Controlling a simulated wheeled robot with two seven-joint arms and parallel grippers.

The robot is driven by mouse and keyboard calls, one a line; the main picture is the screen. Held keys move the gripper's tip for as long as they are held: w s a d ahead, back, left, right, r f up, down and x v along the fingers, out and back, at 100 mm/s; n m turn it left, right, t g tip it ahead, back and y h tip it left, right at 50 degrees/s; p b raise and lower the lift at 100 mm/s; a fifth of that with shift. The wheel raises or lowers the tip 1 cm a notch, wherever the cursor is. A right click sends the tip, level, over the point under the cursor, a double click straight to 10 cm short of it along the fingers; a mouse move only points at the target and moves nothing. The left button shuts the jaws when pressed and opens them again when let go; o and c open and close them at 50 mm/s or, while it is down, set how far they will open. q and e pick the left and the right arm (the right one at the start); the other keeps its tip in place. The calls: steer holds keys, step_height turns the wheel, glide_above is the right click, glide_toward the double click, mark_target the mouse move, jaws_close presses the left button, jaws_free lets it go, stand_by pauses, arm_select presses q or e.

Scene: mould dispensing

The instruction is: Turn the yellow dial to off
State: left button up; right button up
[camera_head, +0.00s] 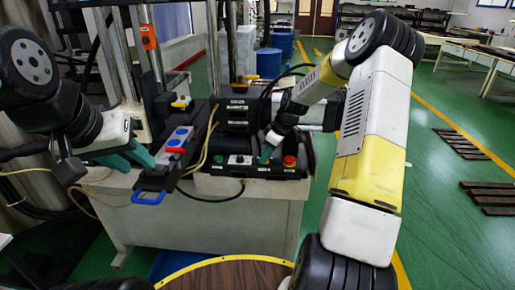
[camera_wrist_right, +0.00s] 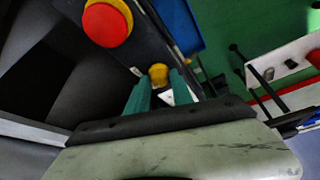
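The yellow dial (camera_wrist_right: 158,73) shows in the right wrist view, on a dark control panel (camera_wrist_right: 145,40) beside a red button (camera_wrist_right: 112,22) on a yellow base. My right gripper (camera_wrist_right: 160,82) has its two teal fingers apart, with the tips at either side of the dial; I cannot tell whether they touch it. In the head view my right gripper (camera_head: 267,153) is over the panel, left of the red button (camera_head: 290,160), and the dial cannot be made out there. My left gripper (camera_head: 137,157) is at the left, near a grey bar with blue and red buttons; its finger gap is unclear.
The panel sits on a light machine cabinet (camera_head: 250,212). A bar with blue and red buttons (camera_head: 176,143) and a blue handle (camera_head: 148,198) juts out at left. Yellow cables hang beside it. A round wooden table top (camera_head: 225,276) is in front.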

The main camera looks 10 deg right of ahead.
mark_target(274, 164)
steer(key=o, duration=0.4)
steer(key=v, duration=0.7)
steer(key=shift+r, duration=0.3)
steer(key=shift+s+d, duration=0.1)
steer(key=shift+d, duration=0.05)
